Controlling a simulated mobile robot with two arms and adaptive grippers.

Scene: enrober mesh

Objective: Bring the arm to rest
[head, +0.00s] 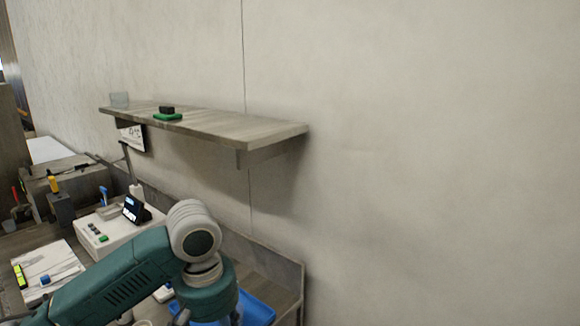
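My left arm (130,272) is green with a grey joint and comes in from the lower left. It is bent and reaches over the workbench. Its wrist points down at the bottom edge of the head view. Only the top of my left gripper (208,321) shows there, cut off by the frame, so its fingertips and anything between them are hidden. My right gripper is not in view.
On the bench (283,270) are a white device (110,233), a marbled board (55,262) and a blue tray (258,309) beside my wrist. Right side shows bare wall.

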